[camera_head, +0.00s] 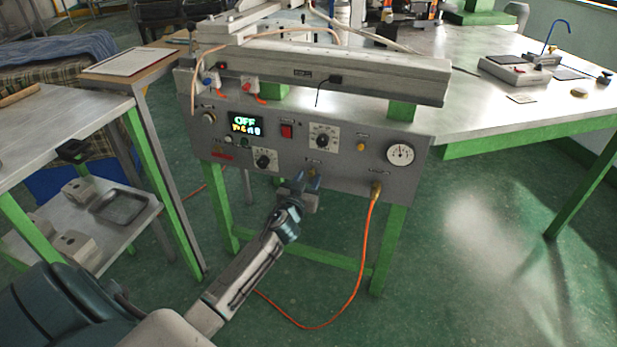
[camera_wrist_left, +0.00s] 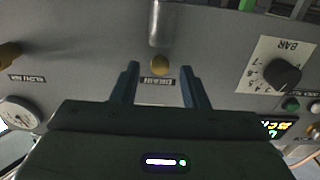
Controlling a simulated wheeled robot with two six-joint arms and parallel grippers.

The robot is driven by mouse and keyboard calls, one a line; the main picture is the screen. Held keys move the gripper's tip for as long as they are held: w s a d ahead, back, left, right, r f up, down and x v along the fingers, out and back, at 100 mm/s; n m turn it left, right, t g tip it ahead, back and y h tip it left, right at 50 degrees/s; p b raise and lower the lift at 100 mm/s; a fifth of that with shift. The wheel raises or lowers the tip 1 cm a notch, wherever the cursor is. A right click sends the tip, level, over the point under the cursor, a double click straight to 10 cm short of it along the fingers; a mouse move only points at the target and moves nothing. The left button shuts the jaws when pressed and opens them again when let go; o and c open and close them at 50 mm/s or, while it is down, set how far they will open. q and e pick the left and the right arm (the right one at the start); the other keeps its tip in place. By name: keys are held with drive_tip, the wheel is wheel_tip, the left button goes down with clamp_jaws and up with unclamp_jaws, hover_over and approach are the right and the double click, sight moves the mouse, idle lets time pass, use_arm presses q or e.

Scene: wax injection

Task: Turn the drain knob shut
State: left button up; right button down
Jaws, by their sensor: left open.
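The brass drain knob (camera_wrist_left: 160,65) sits on the grey machine panel (camera_wrist_left: 225,65), beside a DRAIN label, in the left wrist view, which shows the panel upside down. A silver cylinder (camera_wrist_left: 157,24) lies just above the knob in that picture; I cannot tell how they join. My left gripper (camera_wrist_left: 159,78) is open, with one finger on each side of the knob and visible gaps between. In the head view my left gripper (camera_head: 307,181) reaches up to the panel's lower edge, where the knob (camera_head: 312,171) is small and partly hidden. My right gripper is out of view.
An orange hose (camera_head: 366,245) hangs from a brass fitting (camera_head: 376,187) right of the gripper. The panel also carries a round gauge (camera_head: 400,153), black dials (camera_head: 322,140) and a lit display (camera_head: 245,126). A side table (camera_head: 60,130) stands at left.

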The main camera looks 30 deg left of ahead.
use_arm(q)
drive_tip(key=shift+w+a, duration=0.1)
drive_tip(key=shift+w, duration=0.35)
drive_tip(key=shift+c, duration=0.2)
clamp_jaws()
